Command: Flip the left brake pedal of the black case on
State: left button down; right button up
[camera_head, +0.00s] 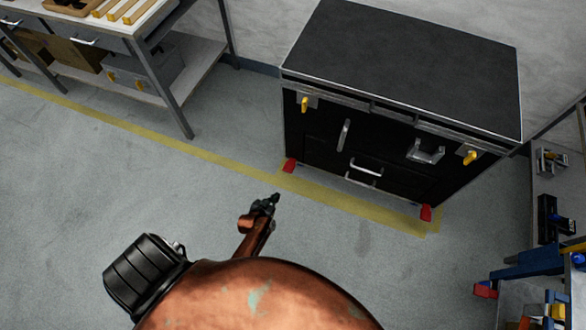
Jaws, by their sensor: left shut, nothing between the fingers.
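The black case (330,140) stands against the back wall, with a dark top, silver edges, yellow latches and silver handles on its front. The left brake pedal (290,165) is a small red piece at the case's lower left corner. Another red pedal (426,213) is at its lower right corner. My left gripper (274,199) is shut and empty, a little below and left of the left pedal in the picture, apart from it. My right gripper is not in view.
A workbench (165,75) with a lower shelf stands at the upper left. A rack with tools and blue parts (530,262) is at the right edge. Yellow tape (190,150) crosses the grey floor, which is clear in front of the case.

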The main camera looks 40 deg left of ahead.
aim_at(287, 171)
pick_arm(q)
jog(key=w+a+r+n+t+y+b, duration=0.1)
jog(key=w+a+r+t+b, duration=0.1)
jog(key=w, duration=0.7)
notch_tip(287, 171, up, 2)
jog(key=shift+a+r+b, duration=0.1)
jog(key=shift+a+b, duration=0.6)
jog(key=shift+a, duration=0.2)
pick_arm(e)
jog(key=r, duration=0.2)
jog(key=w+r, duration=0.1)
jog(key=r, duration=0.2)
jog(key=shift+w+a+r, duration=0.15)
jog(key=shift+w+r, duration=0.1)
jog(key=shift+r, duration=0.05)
pick_arm(q)
jog(key=shift+w, duration=0.1)
